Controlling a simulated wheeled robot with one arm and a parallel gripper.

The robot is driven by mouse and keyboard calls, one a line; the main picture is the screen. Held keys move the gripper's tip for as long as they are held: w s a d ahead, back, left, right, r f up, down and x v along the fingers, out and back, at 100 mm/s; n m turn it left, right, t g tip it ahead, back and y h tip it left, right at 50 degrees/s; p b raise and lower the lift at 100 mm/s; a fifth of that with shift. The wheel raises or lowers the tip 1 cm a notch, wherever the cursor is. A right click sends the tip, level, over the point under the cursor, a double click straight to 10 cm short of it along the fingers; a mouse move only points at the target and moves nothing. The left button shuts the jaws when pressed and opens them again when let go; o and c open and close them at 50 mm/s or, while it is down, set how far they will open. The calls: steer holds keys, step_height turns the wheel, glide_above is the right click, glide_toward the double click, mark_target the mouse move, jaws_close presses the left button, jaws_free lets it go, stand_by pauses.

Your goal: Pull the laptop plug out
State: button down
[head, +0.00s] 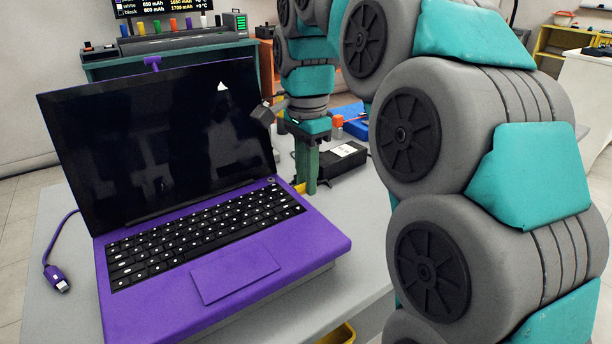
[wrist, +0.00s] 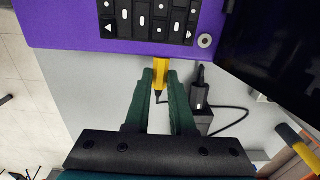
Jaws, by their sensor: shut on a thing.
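The open purple laptop (head: 270,245) stands on the grey table, its dark screen tilted back. A yellow plug (wrist: 160,70) with a thin black cable sits at the laptop's side edge (wrist: 120,45), seemingly against it. The plug also shows in the head view (head: 299,188), partly hidden by my gripper. My green-fingered gripper (wrist: 160,82) is shut on the yellow plug, one finger on each side. In the head view my gripper (head: 305,180) points down just right of the keyboard. Whether the plug's tip is inside the port cannot be told.
A black power brick (head: 345,160) with a white label lies right of my gripper. A blue box (head: 355,122) and an orange block stand behind. A teal bench with a grey device is at the back.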

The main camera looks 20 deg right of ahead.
steer(key=shift+w+d, duration=0.1)
steer(key=shift+d, duration=0.2)
steer(key=shift+w+d, duration=0.25)
steer(key=shift+d, duration=0.5)
steer(key=shift+w+d, duration=0.2)
steer(key=shift+d, duration=0.5)
steer(key=shift+w+d, duration=0.25)
steer(key=shift+d, duration=0.5)
